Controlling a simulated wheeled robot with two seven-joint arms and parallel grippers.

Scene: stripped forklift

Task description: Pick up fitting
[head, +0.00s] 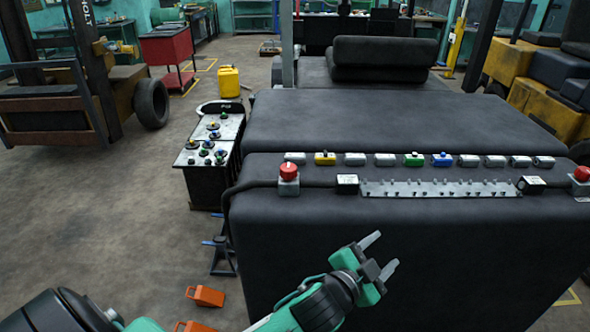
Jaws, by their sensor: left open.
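Several small fittings (205,153) with blue, green and yellow parts stand on a narrow light-topped stand (229,129) left of the big dark forklift body. A row of grey blocks lies along the dark body's top. Among them are a yellow piece (325,158), a green piece (414,159) and a blue piece (442,159). I cannot tell which one the task means. My left gripper (384,251) is open and empty in front of the dark body's near face, below the row and right of the stand. My right gripper is not in view.
A red knob (289,172) sits near the body's left end and another (580,174) at its right end, with a toothed metal strip (440,189) between. Orange wedges (205,296) lie on the floor. A yellow canister (229,82) stands behind the stand. Floor at left is open.

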